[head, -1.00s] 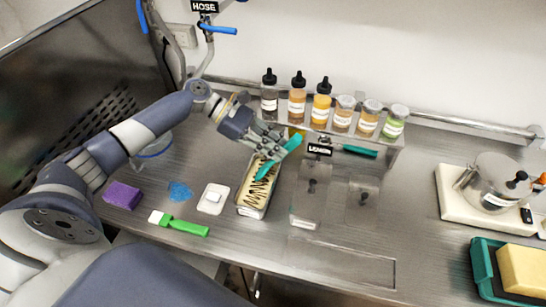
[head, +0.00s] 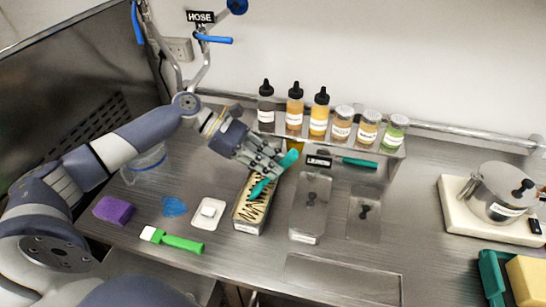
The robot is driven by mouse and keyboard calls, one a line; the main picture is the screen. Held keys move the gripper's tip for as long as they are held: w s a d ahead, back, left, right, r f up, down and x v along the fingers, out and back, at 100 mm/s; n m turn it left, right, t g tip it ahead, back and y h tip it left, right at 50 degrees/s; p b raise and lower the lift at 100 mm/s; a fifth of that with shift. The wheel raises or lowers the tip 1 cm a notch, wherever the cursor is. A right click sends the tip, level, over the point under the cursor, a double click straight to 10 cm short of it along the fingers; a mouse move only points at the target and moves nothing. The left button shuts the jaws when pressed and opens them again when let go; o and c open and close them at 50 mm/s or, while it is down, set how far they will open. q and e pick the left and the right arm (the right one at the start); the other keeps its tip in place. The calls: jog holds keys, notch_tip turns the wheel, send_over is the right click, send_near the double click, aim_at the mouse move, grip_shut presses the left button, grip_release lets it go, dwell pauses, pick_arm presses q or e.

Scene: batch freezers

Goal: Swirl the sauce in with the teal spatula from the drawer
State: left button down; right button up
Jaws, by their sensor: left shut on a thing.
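The teal spatula (head: 289,159) is in my left gripper (head: 272,164), which is shut on it. The spatula slants down to the left, and its lower end (head: 259,189) is over or in the pan. The pan (head: 249,228) is a long narrow metal tub with a pale filling and dark zigzag lines of sauce on top. I cannot tell how deep the spatula reaches. The gripper hides the pan's far end. My right gripper is not in view.
Two lidded wells (head: 310,205) lie right of the pan. Sauce bottles and jars (head: 318,115) stand on a shelf behind. A white scale (head: 208,214), green brush (head: 175,240) and purple sponge (head: 113,210) lie to the left. A metal pot (head: 495,193) stands at the right.

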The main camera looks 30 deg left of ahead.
pick_arm(q)
jog(key=shift+s+b, duration=1.15)
jog(key=shift+s, duration=1.25)
jog(key=shift+w+a+p, duration=0.55)
jog(key=shift+w+p, duration=1.05)
jog(key=shift+w, duration=3.35)
jog(key=s+p, duration=0.3)
jog(key=s+d+p, duration=0.1)
jog(key=s+p, duration=0.1)
jog(key=shift+r, duration=0.25)
jog(key=shift+r+p, duration=0.15)
jog(key=shift+p, duration=0.3)
jog(key=shift+r+p, duration=0.8)
jog(key=shift+p, duration=0.2)
jog(key=shift+r, duration=0.1)
notch_tip(320, 180, up, 6)
